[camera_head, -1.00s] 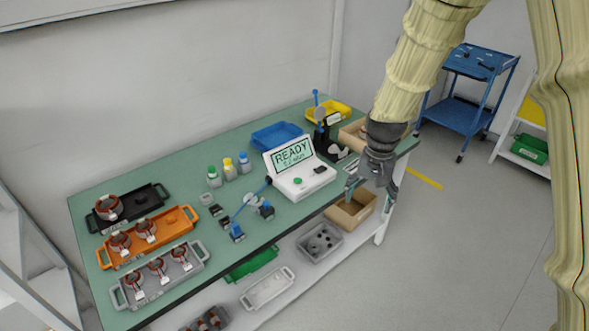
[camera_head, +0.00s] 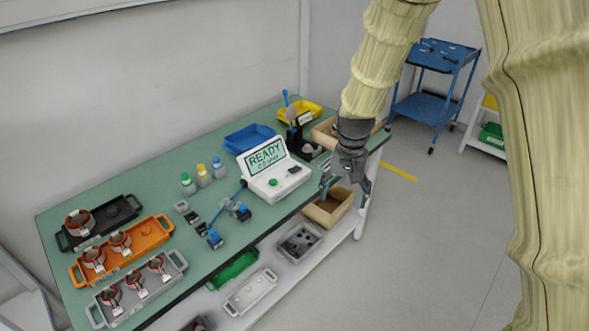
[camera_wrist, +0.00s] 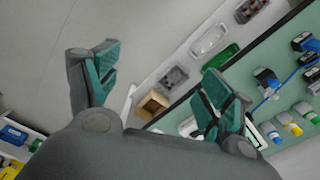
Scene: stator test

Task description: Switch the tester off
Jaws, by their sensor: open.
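The tester (camera_head: 272,172) is a white box on the green bench, with a raised screen that reads READY and a smaller second line. A green button (camera_head: 273,182) sits at the left of its front panel, and a dark switch-like part (camera_head: 295,169) sits at the right. My gripper (camera_head: 343,192) is open and empty, to the right of the tester and past the bench's front edge. In the wrist view my gripper's fingers (camera_wrist: 155,85) are spread apart, and the right finger partly hides the tester (camera_wrist: 256,134).
Blue (camera_head: 249,139) and yellow (camera_head: 303,111) bins stand behind the tester. Small bottles (camera_head: 203,176) and blue-ended clamps stand to its left. Trays (camera_head: 121,249) with copper-wound stators fill the bench's left end. A cardboard box (camera_head: 328,207) sits on the lower shelf. Open floor lies to the right.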

